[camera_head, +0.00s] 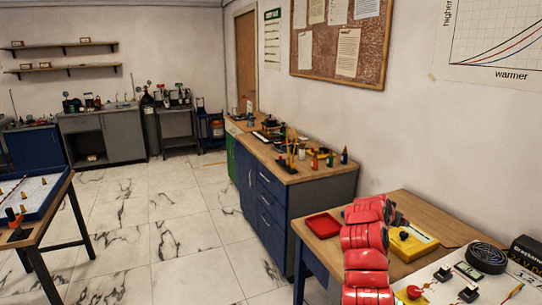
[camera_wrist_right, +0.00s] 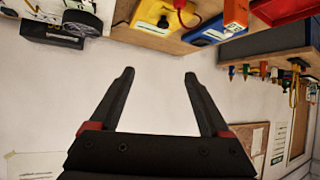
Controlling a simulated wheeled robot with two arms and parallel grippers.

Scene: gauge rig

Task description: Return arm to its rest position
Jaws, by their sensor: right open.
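My red right arm (camera_head: 366,250) reaches up over the wooden table at the lower right of the head view. Its dark end piece (camera_head: 400,217) shows near a yellow box, and the fingers are hard to make out there. In the right wrist view my right gripper (camera_wrist_right: 159,76) is open, its two black fingers spread with nothing between them. Past them is bare white wall, and the view looks upside down. The yellow box (camera_head: 414,243) lies on the table beside the arm, and also shows in the wrist view (camera_wrist_right: 160,18). My left gripper is not in view.
A red tray (camera_head: 323,226) lies left of the arm. A white board (camera_head: 440,281) with small parts and a black round thing (camera_head: 487,257) are right of it. Blue cabinets (camera_head: 271,200) stand behind. A corkboard (camera_head: 340,42) hangs on the wall.

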